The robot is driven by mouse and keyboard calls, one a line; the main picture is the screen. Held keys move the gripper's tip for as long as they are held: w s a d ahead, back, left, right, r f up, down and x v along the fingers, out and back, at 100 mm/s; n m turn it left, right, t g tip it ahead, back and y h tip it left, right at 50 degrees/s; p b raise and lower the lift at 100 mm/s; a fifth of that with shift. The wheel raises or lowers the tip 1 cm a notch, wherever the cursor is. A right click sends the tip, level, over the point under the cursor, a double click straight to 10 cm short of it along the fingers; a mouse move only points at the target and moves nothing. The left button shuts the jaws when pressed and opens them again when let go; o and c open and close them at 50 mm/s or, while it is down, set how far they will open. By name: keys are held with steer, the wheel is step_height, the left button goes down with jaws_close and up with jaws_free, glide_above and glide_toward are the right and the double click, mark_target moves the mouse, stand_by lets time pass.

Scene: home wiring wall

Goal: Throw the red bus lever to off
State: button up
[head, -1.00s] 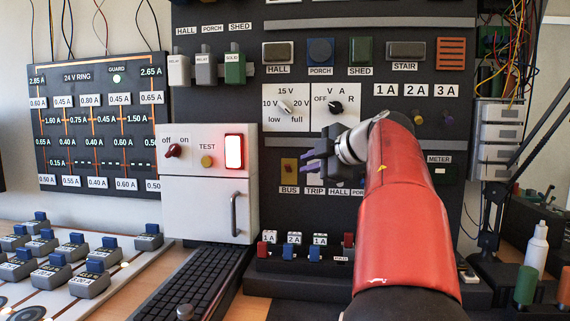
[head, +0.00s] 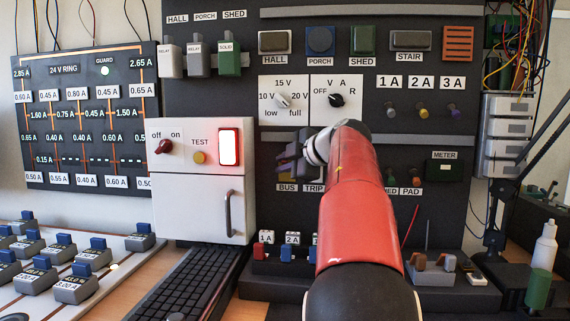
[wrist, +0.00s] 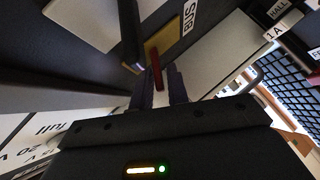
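The red bus lever (wrist: 157,70) shows in the wrist view, standing out from a yellow plate (wrist: 163,42) beside the BUS label (wrist: 189,17). My gripper (wrist: 157,92) is open, with dark fingers on either side of the lever's near end. I cannot tell whether they touch it. In the head view my gripper (head: 284,163) is in front of the BUS plate (head: 285,178), above the BUS label (head: 287,188). The lever itself is hidden there behind the fingers.
A white box (head: 202,205) with a red off/on knob, a TEST button and a lit red-framed lamp stands to the left. Selector dials (head: 283,101) are above my gripper. Small coloured levers (head: 287,252) stand below. My arm hides part of the panel.

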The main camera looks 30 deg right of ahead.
steer(key=shift+c, duration=0.2)
jaws_close()
